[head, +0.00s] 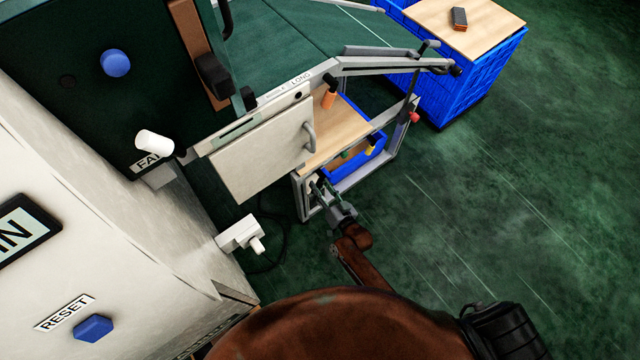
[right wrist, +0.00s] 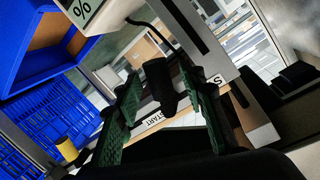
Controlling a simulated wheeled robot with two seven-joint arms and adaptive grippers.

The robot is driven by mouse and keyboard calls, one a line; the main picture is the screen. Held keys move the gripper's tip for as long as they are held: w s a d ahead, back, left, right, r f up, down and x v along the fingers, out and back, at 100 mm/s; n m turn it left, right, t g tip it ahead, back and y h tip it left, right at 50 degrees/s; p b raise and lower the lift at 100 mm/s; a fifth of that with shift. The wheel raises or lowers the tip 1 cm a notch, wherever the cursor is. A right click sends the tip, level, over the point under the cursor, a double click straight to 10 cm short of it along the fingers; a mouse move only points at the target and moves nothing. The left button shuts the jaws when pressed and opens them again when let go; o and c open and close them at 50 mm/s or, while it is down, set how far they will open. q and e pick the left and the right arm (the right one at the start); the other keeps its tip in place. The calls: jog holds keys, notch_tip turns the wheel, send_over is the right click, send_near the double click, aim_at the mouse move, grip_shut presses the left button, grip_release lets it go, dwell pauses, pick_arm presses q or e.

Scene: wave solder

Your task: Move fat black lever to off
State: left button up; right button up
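In the right wrist view, a thick black lever (right wrist: 160,85) stands between the two green finger pads of my right gripper (right wrist: 165,108). Gaps show on both sides of the lever, so the gripper is open around it and not closed on it. A START label (right wrist: 152,119) is just below the lever in that view. In the head view, my right gripper (head: 322,190) is small, at the lower side of the grey machine frame; the lever between its fingers cannot be made out there. A black block-like handle (head: 212,76) shows on a copper strip on the machine. My left gripper is not in view.
A hinged pale panel (head: 262,150) with a handle is close above my right gripper. A white switch box (head: 238,234) is to its left. A blue bin (head: 375,160) and wooden shelf sit inside the frame. Green floor at right (head: 520,210) is clear.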

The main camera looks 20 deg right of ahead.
jog(key=v, duration=1)
jog(key=shift+s, duration=0.35)
jog(key=s+d+f+n+g+h, duration=0.1)
jog(key=s+d+f+g, duration=0.25)
jog(key=s+f, duration=0.6)
jog(key=s+d+f+n+g+h, duration=0.1)
jog(key=s+d+f+g, duration=0.35)
jog(key=s, duration=0.75)
jog(key=s+d+f+n+g, duration=0.15)
jog(key=s+f+g, duration=0.25)
jog(key=s+f, duration=0.55)
pick_arm(q)
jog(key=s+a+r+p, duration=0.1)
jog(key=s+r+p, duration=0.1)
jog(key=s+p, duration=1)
jog(key=p, duration=0.5)
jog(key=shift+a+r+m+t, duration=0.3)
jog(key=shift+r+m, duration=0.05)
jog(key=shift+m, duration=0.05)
pick_arm(e)
jog(key=s+d+r+g, duration=0.1)
jog(key=s+d, duration=0.1)
jog(key=s, duration=1)
jog(key=s+d+g+h, duration=0.1)
jog(key=s+d+g, duration=0.1)
jog(key=s, duration=1.1)
jog(key=shift+d+r+h, duration=0.3)
jog(key=shift+d+r, duration=0.1)
jog(key=shift+d, duration=0.35)
